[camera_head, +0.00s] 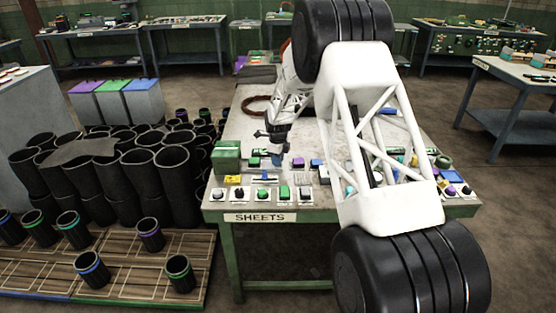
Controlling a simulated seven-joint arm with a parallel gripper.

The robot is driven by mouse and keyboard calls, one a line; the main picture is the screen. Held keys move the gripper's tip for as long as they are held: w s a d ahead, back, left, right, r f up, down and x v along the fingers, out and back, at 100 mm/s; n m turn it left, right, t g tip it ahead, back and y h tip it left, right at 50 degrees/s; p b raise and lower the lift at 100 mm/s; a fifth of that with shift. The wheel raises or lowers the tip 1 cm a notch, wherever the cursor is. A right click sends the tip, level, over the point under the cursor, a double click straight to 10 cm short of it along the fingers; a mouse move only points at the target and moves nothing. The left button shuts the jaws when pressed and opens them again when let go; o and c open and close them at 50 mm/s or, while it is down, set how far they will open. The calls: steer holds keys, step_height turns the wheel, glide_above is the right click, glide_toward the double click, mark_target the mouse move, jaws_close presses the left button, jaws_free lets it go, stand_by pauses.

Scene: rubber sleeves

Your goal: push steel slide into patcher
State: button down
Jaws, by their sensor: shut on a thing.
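My gripper (277,146) points down over the front left part of the work table marked "SHEETS". It is small and dark in this view, and its fingertips are hard to make out. It is shut on a small blue-grey piece (277,160), low over the table top among small parts. I cannot tell whether that piece is the steel slide, or whether it touches the parts below. Several small coloured devices lie around it, and I cannot tell which one is the patcher. My own arm hides much of the table's right half.
A green box (227,157) stands at the table's left corner. A row of small knobs and buttons (262,193) lines the front edge. Black sleeves (122,178) crowd the floor at left. The table top (240,125) behind the green box is mostly bare, with a brown ring (256,105) farther back.

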mark_target(253, 160)
steer(key=a, duration=1)
steer(key=shift+a, duration=0.15)
steer(key=c, duration=1.2)
jaws_free()
steer(key=shift+a, duration=0.15)
steer(key=shift+o, duration=1)
steer(key=shift+r, duration=0.1)
steer(key=shift+r, duration=3.8)
